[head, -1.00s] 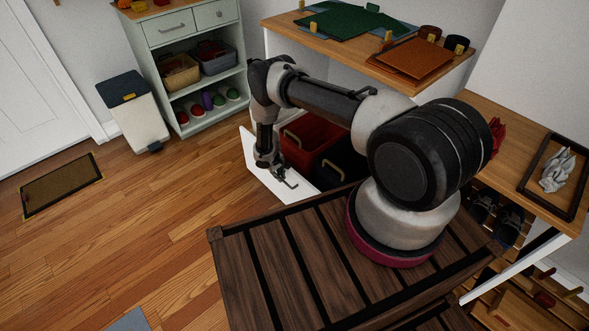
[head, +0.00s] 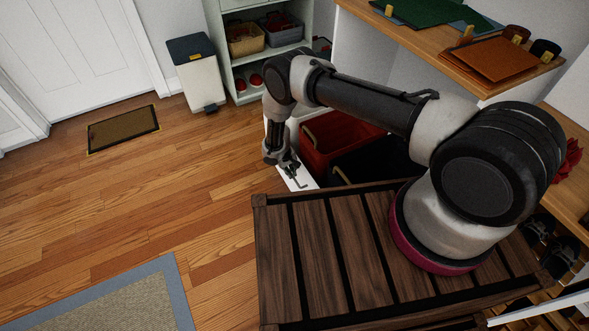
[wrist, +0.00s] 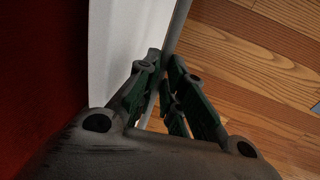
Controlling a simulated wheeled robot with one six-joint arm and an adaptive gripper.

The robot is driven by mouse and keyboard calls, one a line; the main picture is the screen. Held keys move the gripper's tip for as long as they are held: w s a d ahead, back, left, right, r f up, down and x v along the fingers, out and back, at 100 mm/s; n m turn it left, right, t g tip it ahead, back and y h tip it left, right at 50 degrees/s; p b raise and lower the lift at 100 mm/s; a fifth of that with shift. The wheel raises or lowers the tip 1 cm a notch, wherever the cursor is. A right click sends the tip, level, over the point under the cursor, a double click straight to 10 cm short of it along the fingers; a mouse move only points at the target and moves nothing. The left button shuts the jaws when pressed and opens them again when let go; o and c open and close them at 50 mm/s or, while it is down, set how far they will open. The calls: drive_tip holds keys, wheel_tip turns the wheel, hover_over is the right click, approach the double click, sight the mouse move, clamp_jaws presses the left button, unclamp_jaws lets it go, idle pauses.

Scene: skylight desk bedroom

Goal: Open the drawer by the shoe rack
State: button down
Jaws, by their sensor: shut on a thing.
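The drawer is a white-fronted one under the desk, pulled out. Its white front (head: 298,176) shows beside my arm, and a red bin (head: 318,152) and a black bin (head: 375,168) stand behind it. My gripper (head: 291,176) is at the drawer front, pointing down. In the wrist view, my gripper's fingers (wrist: 166,84) are closed together at the edge of the white front (wrist: 115,45). The fingers hide the exact gripped part, so I cannot tell handle from panel edge. Shoes on the shoe rack (head: 570,272) show at the right, partly hidden by my arm.
The wooden desk top (head: 445,45) is above the drawer. A pale shelf unit (head: 215,30) and a bin with a dark lid (head: 197,78) stand behind. Open wood floor (head: 150,200) lies left, with a doormat (head: 123,128) and a blue-edged rug (head: 125,300).

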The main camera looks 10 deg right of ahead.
idle(0.3)
drive_tip(key=c, duration=1.5)
unclamp_jaws()
drive_tip(key=r, duration=0.4)
drive_tip(key=a+r, duration=0.1)
drive_tip(key=r, duration=0.3)
drive_tip(key=s+a+r, duration=0.1)
drive_tip(key=r, duration=0.2)
drive_tip(key=shift+a+r, duration=0.1)
drive_tip(key=shift+r, duration=0.3)
drive_tip(key=shift+w, duration=0.1)
